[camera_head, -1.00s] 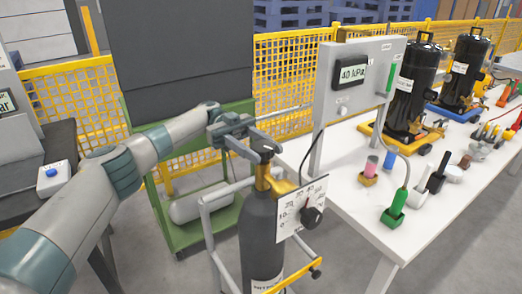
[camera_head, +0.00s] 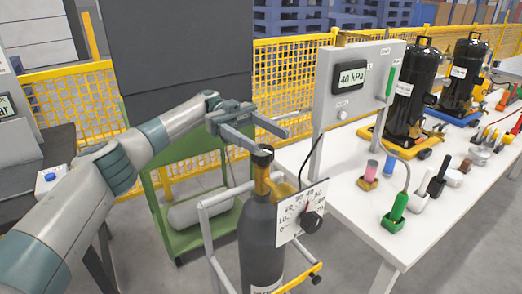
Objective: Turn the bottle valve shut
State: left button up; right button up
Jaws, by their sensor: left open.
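The grey gas bottle (camera_head: 261,235) stands upright in a wheeled trolley. A square white gauge (camera_head: 296,212) with a black knob faces forward beside the brass fitting. My left gripper (camera_head: 270,140) is open and empty. Whether the valve is fully shut cannot be told. My right gripper is not in view.
The trolley frame (camera_head: 207,240) surrounds the bottle. A green cart (camera_head: 165,215) stands behind.

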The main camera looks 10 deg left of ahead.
pick_arm(q)
jog(key=s+d+r, duration=0.2)
jog(key=d+r, duration=0.1)
jog(key=d, duration=0.2)
jog(key=s+d+r+b, duration=0.1)
jog(key=s+d+r, duration=0.1)
jog(key=d, duration=0.3)
jog(key=shift+d+r, duration=0.35)
jog(key=shift+r, duration=0.4)
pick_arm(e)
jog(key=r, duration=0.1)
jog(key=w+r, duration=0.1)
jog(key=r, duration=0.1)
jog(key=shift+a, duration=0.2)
